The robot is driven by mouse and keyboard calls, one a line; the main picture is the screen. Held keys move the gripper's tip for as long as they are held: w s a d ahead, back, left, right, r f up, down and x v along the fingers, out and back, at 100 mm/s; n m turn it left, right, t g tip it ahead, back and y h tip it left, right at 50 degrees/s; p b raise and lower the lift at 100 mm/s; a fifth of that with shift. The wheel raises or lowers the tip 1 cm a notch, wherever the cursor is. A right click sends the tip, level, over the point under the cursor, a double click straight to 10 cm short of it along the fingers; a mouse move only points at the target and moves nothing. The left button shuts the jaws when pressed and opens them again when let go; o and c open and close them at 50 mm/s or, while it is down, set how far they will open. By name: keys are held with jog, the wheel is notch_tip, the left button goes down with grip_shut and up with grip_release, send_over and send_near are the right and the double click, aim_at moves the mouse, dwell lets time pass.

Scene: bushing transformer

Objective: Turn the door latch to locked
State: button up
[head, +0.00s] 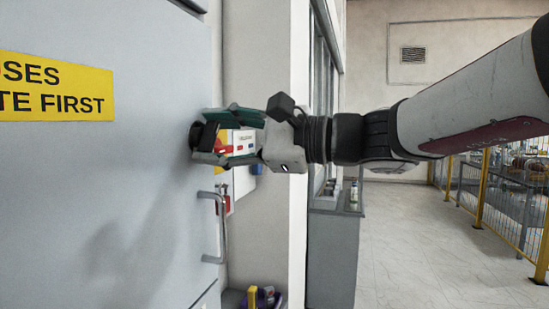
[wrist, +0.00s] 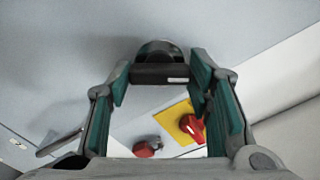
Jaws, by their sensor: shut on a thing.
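The door latch (head: 195,136) is a dark round knob on the grey door (head: 110,190). In the wrist view the latch (wrist: 163,74) shows as a dark bar lying across the picture, with a small pale mark, in front of a round base. My gripper (head: 207,136) reaches in from the right with its green-padded fingers around the latch. In the wrist view my gripper (wrist: 161,80) has a finger at each end of the bar and is shut on it. The fingers hide part of the latch in the head view.
A vertical bar handle (head: 221,228) stands out from the door just below my gripper. Behind the fingers is a wall box with a red switch on yellow (wrist: 190,124) and a red knob (wrist: 147,148). A grey cabinet (head: 332,250) and yellow-posted fence (head: 481,190) stand right.

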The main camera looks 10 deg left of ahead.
jog(key=n+b, duration=0.2)
jog(key=b, duration=0.1)
jog(key=n+b, duration=0.1)
jog(key=b, duration=0.1)
jog(key=shift+w+f+n, duration=0.1)
jog(key=shift+f+n, duration=0.15)
jog(key=shift+n, duration=0.15)
jog(key=n+b, duration=0.3)
jog(key=b, duration=0.2)
jog(key=shift+r, duration=0.15)
jog(key=o, duration=1.1)
jog(key=shift+o, duration=0.2)
jog(key=shift+r, duration=0.1)
jog(key=s+d, duration=0.1)
jog(key=d, duration=1.1)
jog(key=shift+s, duration=0.1)
